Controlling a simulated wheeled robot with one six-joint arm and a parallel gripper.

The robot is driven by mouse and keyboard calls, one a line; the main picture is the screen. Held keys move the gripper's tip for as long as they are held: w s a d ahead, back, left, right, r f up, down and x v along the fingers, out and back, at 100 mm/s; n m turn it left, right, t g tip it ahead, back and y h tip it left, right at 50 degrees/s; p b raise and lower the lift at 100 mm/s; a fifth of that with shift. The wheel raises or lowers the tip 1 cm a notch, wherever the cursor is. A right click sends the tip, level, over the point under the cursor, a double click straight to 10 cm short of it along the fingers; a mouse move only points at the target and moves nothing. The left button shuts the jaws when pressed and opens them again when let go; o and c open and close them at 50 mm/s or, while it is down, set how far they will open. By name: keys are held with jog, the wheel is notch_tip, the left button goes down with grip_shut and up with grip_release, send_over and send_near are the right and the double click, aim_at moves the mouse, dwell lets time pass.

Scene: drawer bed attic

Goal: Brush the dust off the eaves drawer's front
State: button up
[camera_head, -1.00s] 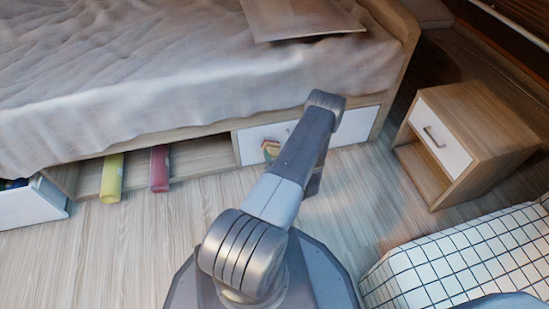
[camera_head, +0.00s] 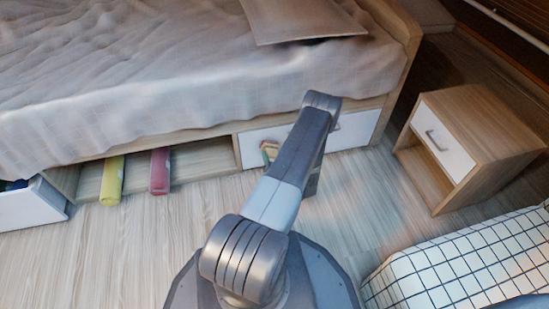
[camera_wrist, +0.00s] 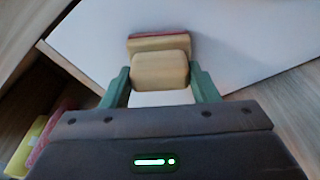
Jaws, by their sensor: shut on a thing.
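The white drawer front (camera_head: 358,128) is shut under the bed, and my arm covers its middle. It fills much of the wrist view (camera_wrist: 245,45). My gripper (camera_wrist: 160,76) has green fingers on both sides of a brush (camera_wrist: 160,71) with a light wooden handle and a reddish strip at its far end. The brush also shows in the head view (camera_head: 268,149), left of my arm, in front of the drawer's left part. I cannot tell whether it touches the panel. No dust is clearly visible on the panel.
An open bay under the bed holds a yellow roll (camera_head: 112,180) and a red roll (camera_head: 159,171). A pulled-out white drawer (camera_head: 30,205) stands at the far left. A nightstand (camera_head: 480,140) and a grid-patterned box (camera_head: 460,262) are at the right. Floor is clear between them.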

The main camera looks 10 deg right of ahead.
jog(key=shift+a+f+b, duration=0.5)
jog(key=shift+a+f, duration=0.45)
jog(key=shift+a, duration=2.3)
jog(key=shift+w+d+r, duration=0.1)
jog(key=shift+d, duration=3.7)
jog(key=a+f, duration=0.2)
jog(key=a, duration=0.5)
jog(key=shift+s+a, duration=0.25)
jog(key=shift+a, duration=0.1)
jog(key=shift+s, duration=0.1)
